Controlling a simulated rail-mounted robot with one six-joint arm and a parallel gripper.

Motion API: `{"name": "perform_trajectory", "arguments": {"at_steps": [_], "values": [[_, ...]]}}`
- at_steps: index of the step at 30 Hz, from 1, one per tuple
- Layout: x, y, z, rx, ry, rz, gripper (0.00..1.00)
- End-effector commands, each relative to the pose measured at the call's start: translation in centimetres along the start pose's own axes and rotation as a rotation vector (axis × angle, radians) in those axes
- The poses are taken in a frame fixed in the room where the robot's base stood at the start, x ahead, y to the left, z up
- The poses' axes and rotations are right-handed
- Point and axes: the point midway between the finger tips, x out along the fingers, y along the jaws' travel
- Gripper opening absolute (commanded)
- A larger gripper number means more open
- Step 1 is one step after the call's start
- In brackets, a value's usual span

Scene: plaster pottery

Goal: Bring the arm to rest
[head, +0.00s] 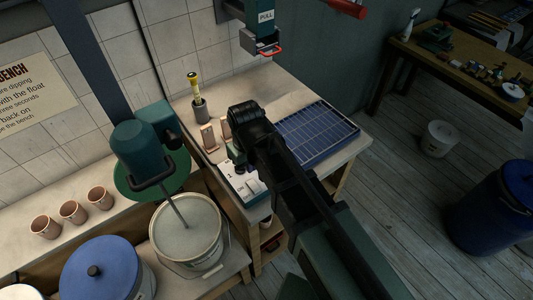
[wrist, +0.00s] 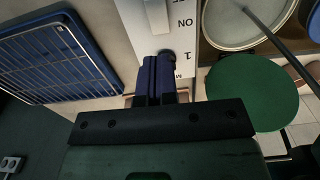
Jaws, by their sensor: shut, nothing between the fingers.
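My arm reaches in from the lower right of the head view and its end hangs over the bench beside a white switch panel (head: 243,184). In the wrist view my gripper (wrist: 155,62) shows as two dark blue fingers pressed together with nothing between them. The fingertips lie over the near part of the white panel (wrist: 181,32), which is marked ON and 1; whether they touch it I cannot tell. A grey lever (wrist: 156,14) stands out from the panel ahead of the fingers. In the head view the fingers are mostly hidden by my arm.
A blue gridded rack (head: 318,132) lies right of my arm. A green disc (head: 125,182) and a white bucket (head: 186,236) with a stirring rod stand left. A yellow-topped float (head: 195,86) stands in a holder behind. Several cups, including one (head: 72,212), stand left. Floor at right is partly clear.

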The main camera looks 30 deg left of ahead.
Motion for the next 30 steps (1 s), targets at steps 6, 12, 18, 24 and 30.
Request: {"name": "perform_trajectory", "arguments": {"at_steps": [6,12,18,24,30], "values": [[0.0,1.3,3.0,0.105,0.000,0.001,0.00],[0.0,13.6,13.1,0.484,-0.001,0.001,0.00],[0.0,23.7,26.9,0.896,-0.001,0.001,0.00],[0.0,27.4,33.1,1.072,-0.001,0.000,0.00],[0.0,27.6,33.4,1.080,-0.001,0.001,0.00]]}}
